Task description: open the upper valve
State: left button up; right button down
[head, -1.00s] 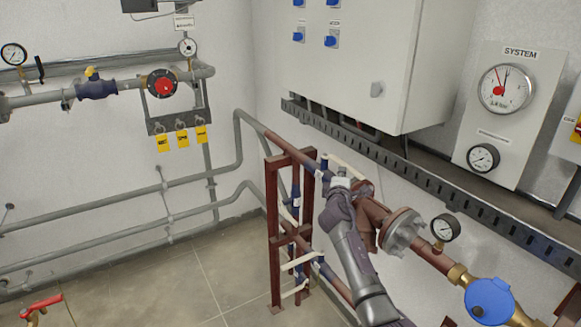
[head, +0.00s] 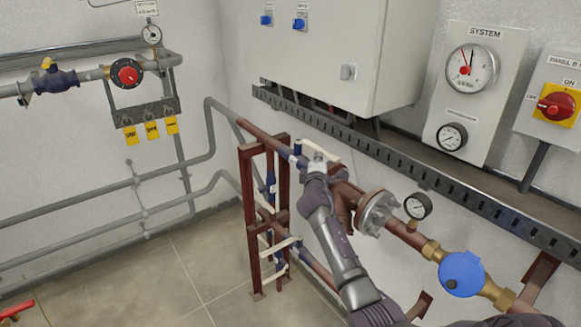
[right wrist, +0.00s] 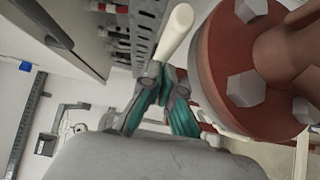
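The upper valve is on the upper red-brown pipe of the rack in the head view. Its cream lever (head: 327,154) shows just behind my right gripper (head: 317,163). In the right wrist view the cream lever (right wrist: 178,32) runs down to the fingertips of my right gripper (right wrist: 163,76). The teal-padded fingers converge and look closed around the lever's lower part; the exact contact is partly hidden. The valve body is mostly hidden by the gripper. My left gripper is not in view.
A lower valve lever (head: 280,247) sits on the lower pipe. A bolted flange (head: 377,214), a small gauge (head: 418,206) and a blue meter (head: 461,274) lie to the right of my arm. The cable tray (head: 400,170) runs along the wall.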

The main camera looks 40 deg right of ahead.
jog(key=v, duration=1.1)
jog(key=shift+a, duration=0.15)
